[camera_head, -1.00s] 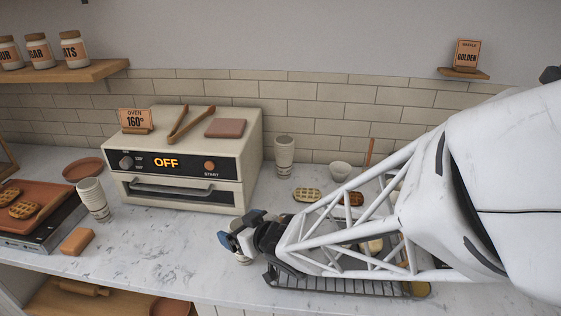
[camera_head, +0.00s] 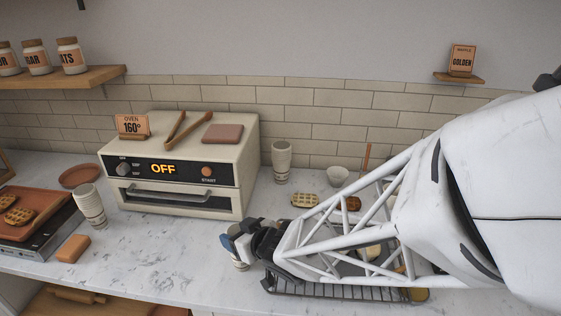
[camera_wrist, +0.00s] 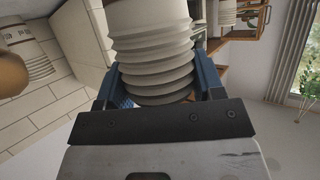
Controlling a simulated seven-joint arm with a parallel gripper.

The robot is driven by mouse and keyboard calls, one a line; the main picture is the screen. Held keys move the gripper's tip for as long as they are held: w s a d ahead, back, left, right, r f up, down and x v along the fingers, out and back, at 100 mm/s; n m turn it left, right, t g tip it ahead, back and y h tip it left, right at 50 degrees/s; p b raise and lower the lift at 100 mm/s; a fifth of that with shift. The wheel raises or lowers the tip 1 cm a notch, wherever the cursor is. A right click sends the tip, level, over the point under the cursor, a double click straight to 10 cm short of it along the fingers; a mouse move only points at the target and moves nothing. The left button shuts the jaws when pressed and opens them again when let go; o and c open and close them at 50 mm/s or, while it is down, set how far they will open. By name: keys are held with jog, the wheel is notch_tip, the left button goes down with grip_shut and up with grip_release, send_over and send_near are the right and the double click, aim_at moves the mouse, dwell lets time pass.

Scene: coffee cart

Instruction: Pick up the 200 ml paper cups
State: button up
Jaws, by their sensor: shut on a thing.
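My gripper (camera_head: 240,244) is low over the counter, in front of the oven's right corner. In the wrist view its blue fingers (camera_wrist: 160,90) are on either side of a stack of off-white paper cups (camera_wrist: 152,45) with ridged rims, and are shut on it. In the head view only a small pale part of this stack (camera_head: 240,265) shows below the fingers; the rest is hidden by my gripper. I cannot tell whether it touches the counter. Other cup stacks stand left of the oven (camera_head: 89,205) and at the back wall (camera_head: 281,162). No size marking is readable.
The oven (camera_head: 180,165) stands close behind my gripper. A dark rack (camera_head: 300,289) lies under my arm, with waffles (camera_head: 305,200) and a white bowl (camera_head: 338,176) behind it. An orange block (camera_head: 73,248) lies at left. The counter between block and gripper is clear.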

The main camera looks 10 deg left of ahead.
jog(key=shift+r, duration=0.15)
jog(key=shift+r, duration=1.4)
jog(key=shift+s+d+r, duration=0.15)
jog(key=shift+s+r, duration=0.05)
jog(key=shift+r, duration=0.1)
jog(key=s+d+r, duration=0.1)
jog(key=s+d, duration=0.8)
jog(key=s, duration=0.3)
jog(key=shift+s+r, duration=0.15)
jog(key=shift+s, duration=0.1)
